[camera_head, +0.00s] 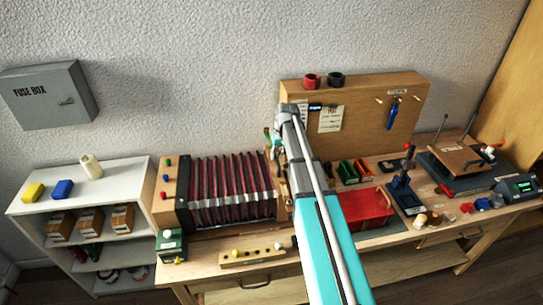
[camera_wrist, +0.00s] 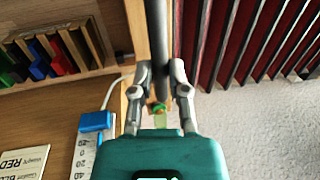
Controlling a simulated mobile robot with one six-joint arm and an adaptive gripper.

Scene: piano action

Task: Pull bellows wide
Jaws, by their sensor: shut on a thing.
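The bellows (camera_head: 232,188) are dark red with black ribs and stand spread out on the bench. A wooden end board (camera_head: 168,190) with coloured buttons is at their left; their right end is partly hidden behind my arm. In the wrist view the bellows' folds (camera_wrist: 245,40) fill the upper right, beside a pale wooden board edge (camera_wrist: 137,25). My gripper (camera_wrist: 158,98) is shut on a dark upright bar (camera_wrist: 157,45) along that board. In the head view the fingertips are hidden by my arm.
A white shelf (camera_head: 82,180) stands left of the bench. A wooden backboard (camera_head: 375,93) rises behind. A red box (camera_head: 366,208), a blue press (camera_head: 402,192) and small parts are to the right. A peg block (camera_head: 252,257) lies in front of the bellows.

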